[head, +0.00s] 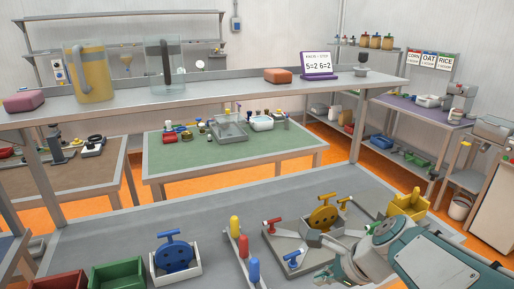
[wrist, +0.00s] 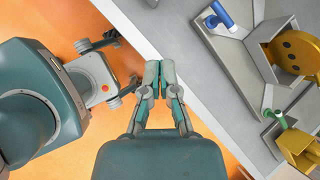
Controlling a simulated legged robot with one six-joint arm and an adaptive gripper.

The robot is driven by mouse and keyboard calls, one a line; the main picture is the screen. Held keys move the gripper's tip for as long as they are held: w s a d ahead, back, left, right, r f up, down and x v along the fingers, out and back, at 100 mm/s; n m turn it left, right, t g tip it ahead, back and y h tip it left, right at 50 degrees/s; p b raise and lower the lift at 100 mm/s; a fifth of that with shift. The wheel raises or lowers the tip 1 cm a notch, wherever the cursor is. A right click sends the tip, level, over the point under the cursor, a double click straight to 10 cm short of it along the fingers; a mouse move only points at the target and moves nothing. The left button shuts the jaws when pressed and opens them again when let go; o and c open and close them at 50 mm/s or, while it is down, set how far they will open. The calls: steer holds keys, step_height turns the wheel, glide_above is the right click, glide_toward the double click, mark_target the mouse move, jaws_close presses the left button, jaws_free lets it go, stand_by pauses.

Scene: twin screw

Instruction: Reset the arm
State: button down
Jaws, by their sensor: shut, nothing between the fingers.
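My gripper (wrist: 159,70) is shut and empty in the wrist view, its two fingertips together over the bench's pale front edge. In the head view, my arm reaches in from the lower right. The grey fixture (head: 283,243) on the bench carries a yellow disc with a T-handle (head: 323,219), which also shows in the wrist view (wrist: 295,50). A red-handled piece (head: 271,226) and a blue-handled piece (head: 292,259) are on the fixture. My gripper is apart from these things.
A blue disc (head: 174,253) sits in a white box, beside a green bin (head: 118,274) and a red bin (head: 58,284). A rail holds yellow, red and blue pegs (head: 235,226). A yellow bin (head: 408,202) is at right. A raised shelf (head: 215,88) crosses behind.

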steer(key=s+r+n+h, duration=0.1)
steer(key=s+n, duration=0.4)
steer(key=n, duration=0.5)
steer(key=s+r+n+t+h, duration=0.1)
steer(key=s+n+h, duration=0.3)
steer(key=n, duration=0.7)
steer(key=shift+s+d+r, duration=0.4)
steer(key=shift+s+r, duration=0.15)
steer(key=shift+r, duration=0.15)
